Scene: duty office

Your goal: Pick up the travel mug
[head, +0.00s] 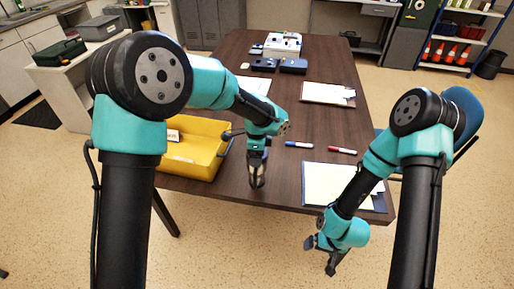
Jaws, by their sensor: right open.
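I cannot make out a travel mug anywhere in the head view; my arms cover parts of the table and the yellow bin. My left gripper (258,184) points down over the near part of the dark wooden table (265,205), right of the yellow bin (205,167). Whether its jaws are open or shut is unclear. My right gripper (320,259) is open and empty, low in front of the table's near right edge.
A blue marker (299,145), a red marker (342,151) and a clipboard with pale paper (325,183) lie on the table's right half. Another clipboard (326,93), dark cases (293,66) and a white box (283,46) are farther back. The table's middle is clear.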

